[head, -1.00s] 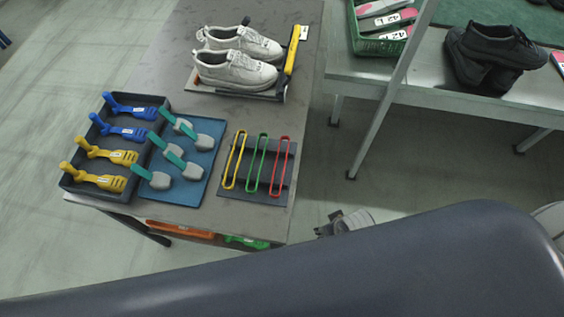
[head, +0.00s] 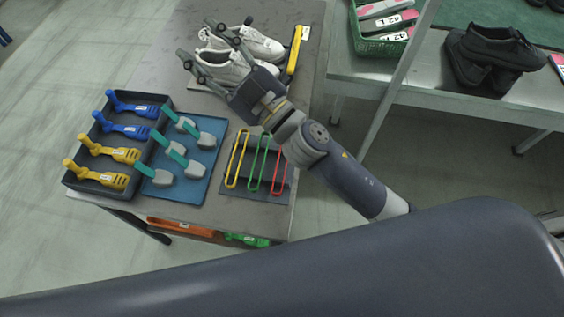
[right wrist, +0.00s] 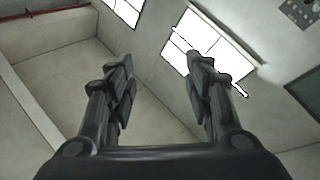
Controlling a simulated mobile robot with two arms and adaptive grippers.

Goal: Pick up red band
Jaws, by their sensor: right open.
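The red band (head: 279,172) lies at the right end of a dark rack (head: 236,193) on the table, beside a green band (head: 258,163) and a yellow band (head: 236,160). My right forearm covers the red band's upper part in the head view. My right gripper (head: 203,45) is open and empty, over the white shoes, beyond the bands. In the right wrist view the gripper (right wrist: 158,68) has its fingers apart, with only walls and windows behind. My left gripper is not in view.
White shoes (head: 226,68) stand at the table's back. A blue mat (head: 205,165) with grey-and-teal tools and a dark tray (head: 77,179) with blue and yellow tools lie left of the rack. A bench (head: 435,87) with black shoes stands at right.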

